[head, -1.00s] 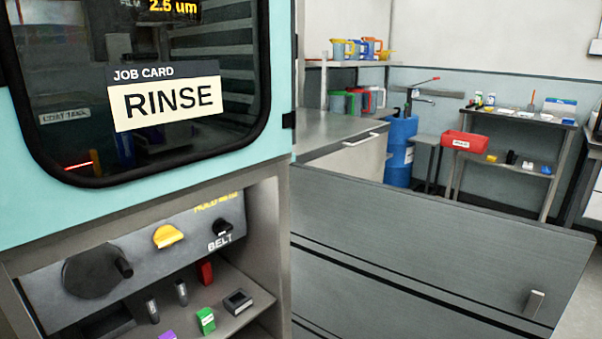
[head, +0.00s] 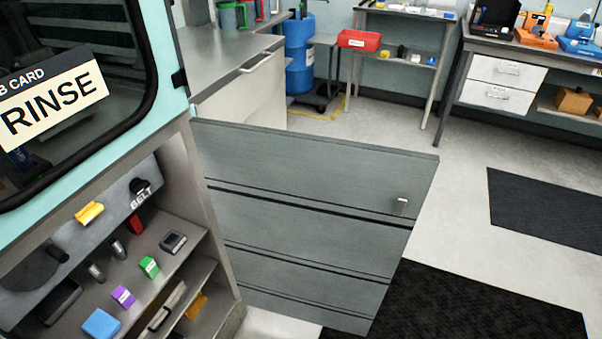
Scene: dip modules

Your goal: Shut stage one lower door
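The lower door (head: 310,165) is a grey panel with dark horizontal grooves. It stands wide open, swung out to the right from the right edge of the cabinet. The open lower compartment (head: 150,250) shows at the left, with a knob panel and shelves holding small items. Above it is the teal upper door (head: 177,80) with a dark window and a RINSE job card (head: 52,98). Neither of my grippers is in view.
Blue (head: 148,267), purple and green blocks lie on the compartment shelf. Dark mats (head: 455,305) cover the floor beyond the door. A steel counter (head: 225,60) stands behind it. A bench with a red bin (head: 359,40) is at the back.

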